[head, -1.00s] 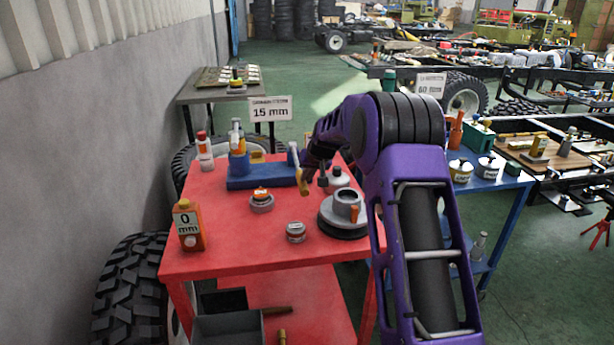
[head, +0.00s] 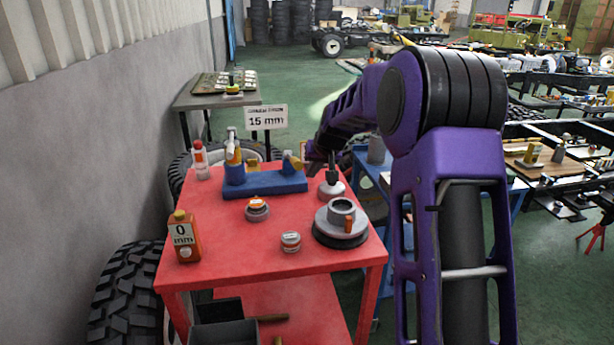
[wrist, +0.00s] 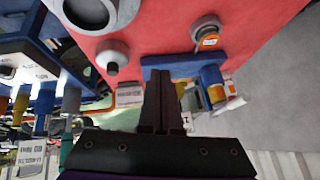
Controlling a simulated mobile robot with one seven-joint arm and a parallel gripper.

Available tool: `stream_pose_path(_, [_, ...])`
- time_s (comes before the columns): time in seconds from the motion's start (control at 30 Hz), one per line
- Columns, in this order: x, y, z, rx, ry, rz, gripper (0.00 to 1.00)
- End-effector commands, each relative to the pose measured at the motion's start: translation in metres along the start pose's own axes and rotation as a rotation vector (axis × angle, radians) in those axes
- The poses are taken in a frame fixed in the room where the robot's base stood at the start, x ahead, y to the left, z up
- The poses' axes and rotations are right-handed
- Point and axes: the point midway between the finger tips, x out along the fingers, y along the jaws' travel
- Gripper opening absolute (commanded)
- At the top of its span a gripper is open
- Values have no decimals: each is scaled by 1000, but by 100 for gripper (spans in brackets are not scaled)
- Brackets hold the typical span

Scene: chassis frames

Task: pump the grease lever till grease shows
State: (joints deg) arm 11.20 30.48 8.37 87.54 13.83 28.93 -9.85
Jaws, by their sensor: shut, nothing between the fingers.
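The grease pump has a blue base (head: 265,184) on the red table, with a blue cylinder and a white-and-yellow top (head: 233,150) at its left end. A short yellow and grey piece (head: 292,161), possibly the lever, stands at its right end, close to my gripper. My gripper (head: 309,163) is partly hidden by my arm. In the wrist view, my gripper (wrist: 160,78) has its dark fingers together and empty, overlapping the blue base (wrist: 186,66) in the picture. I cannot tell whether they touch it. No grease can be made out.
The red table (head: 215,270) also holds an orange "0 mm" bottle (head: 185,238), a red-capped bottle (head: 200,162), small tins (head: 291,242), a grey round fixture (head: 341,226) and a grey-white oil can (head: 331,188). A "15 mm" sign (head: 266,118) stands behind.

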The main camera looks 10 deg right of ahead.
Motion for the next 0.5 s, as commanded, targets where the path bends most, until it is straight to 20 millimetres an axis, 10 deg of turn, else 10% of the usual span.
stream_pose_path(0.5, [-26, 1, 7, 0, 2, 0, 0])
